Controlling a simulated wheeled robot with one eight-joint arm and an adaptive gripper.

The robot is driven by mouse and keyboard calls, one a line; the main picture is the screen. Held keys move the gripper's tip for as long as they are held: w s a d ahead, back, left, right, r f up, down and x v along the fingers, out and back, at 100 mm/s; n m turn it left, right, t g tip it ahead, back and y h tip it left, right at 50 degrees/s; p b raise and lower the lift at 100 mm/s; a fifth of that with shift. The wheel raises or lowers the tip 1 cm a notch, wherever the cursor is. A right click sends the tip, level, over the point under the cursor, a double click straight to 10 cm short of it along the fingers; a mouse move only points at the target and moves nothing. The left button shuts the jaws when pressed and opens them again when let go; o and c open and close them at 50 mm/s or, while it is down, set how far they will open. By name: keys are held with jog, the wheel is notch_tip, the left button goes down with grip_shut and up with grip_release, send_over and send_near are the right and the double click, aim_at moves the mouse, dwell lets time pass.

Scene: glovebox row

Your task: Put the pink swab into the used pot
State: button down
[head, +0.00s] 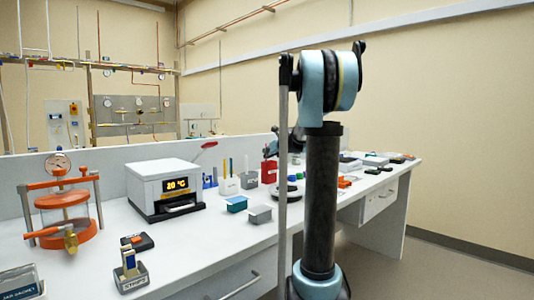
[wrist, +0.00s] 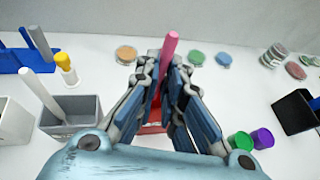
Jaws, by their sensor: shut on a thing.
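The pink swab (wrist: 169,48) stands between the fingers of my gripper (wrist: 165,78) in the wrist view, its upper end rising above the fingertips. My gripper is shut on it. Its lower part is hidden by the fingers. A red pot (wrist: 152,129) shows partly below and behind the fingers. In the head view the red pot (head: 269,172) stands on the bench just under my gripper (head: 271,149), which is small and partly hidden by my arm. I cannot read a label on the pot, nor tell whether the swab's lower end is inside it.
A grey pot (wrist: 85,106) with a pale stick and a white pot (wrist: 12,128) stand left of the gripper. A blue rack (wrist: 12,58), a yellow-topped item (wrist: 65,65), coloured discs (wrist: 195,58), green and purple caps (wrist: 262,138) and a black box (wrist: 294,112) are around.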

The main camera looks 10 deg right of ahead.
jog(key=shift+f, duration=0.3)
jog(key=shift+f, duration=0.5)
dwell(0.6)
jog(key=c, duration=1.6)
grip_release()
jog(key=shift+c, duration=0.2)
jog(key=shift+r, duration=0.1)
notch_tip(320, 180, up, 9)
dwell(0.4)
